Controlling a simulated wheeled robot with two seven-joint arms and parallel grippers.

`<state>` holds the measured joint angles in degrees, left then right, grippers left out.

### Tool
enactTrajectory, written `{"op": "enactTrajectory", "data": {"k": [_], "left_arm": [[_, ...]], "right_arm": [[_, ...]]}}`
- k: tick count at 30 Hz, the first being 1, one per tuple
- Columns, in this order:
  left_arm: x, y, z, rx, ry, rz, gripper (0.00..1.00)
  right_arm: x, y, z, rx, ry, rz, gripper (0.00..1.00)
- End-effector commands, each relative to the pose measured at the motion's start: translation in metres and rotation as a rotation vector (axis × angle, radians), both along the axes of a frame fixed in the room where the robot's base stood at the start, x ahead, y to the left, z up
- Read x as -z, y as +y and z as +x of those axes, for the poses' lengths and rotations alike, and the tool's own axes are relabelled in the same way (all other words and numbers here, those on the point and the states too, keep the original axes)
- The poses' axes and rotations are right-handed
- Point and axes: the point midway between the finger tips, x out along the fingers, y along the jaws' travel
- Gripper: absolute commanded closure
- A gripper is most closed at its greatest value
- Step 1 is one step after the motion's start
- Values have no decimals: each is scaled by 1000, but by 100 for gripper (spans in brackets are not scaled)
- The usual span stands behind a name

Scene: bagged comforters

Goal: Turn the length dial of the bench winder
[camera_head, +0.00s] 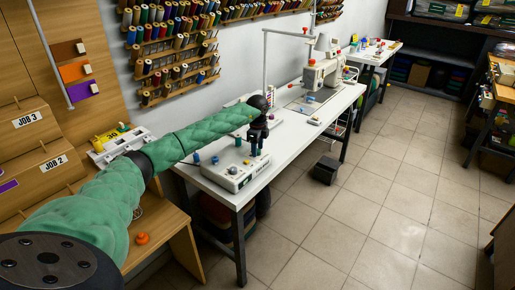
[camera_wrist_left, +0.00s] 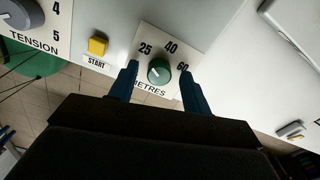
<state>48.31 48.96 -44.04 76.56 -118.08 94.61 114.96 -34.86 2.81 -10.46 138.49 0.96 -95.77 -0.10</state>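The bench winder (camera_head: 234,172) is a pale box with knobs and buttons on the near end of the white table. In the left wrist view its length dial (camera_wrist_left: 159,71) is a round green-grey knob on a plate marked 25, 40, 60 and METRES. The dial's white pointer mark faces the upper left, roughly toward 25. My left gripper (camera_head: 256,148) points down over the winder. In the left wrist view its two blue fingers (camera_wrist_left: 159,76) are open on either side of the dial, with gaps showing between. My right gripper is not in view.
A yellow START button (camera_wrist_left: 97,45) and the grey TENSION knob (camera_wrist_left: 20,18) lie left of the dial. A sewing machine (camera_head: 322,74) stands farther along the white table (camera_head: 341,101). Thread racks (camera_head: 178,65) hang on the wall. The tiled floor at right is mostly clear.

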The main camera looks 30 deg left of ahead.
Motion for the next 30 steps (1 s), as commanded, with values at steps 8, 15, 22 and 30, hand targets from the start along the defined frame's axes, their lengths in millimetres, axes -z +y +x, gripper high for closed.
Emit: {"op": "enactTrajectory", "data": {"k": [8, 15, 22, 30], "left_arm": [[-2, 0, 0, 1, 0, -1, 52], [-32, 0, 1, 0, -3, 0, 52], [-65, 0, 1, 0, -1, -1, 52], [-77, 0, 0, 0, 1, 0, 52]], "right_arm": [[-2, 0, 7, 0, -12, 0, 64], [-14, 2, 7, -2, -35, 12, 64], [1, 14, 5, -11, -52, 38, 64], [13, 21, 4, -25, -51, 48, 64]]}}
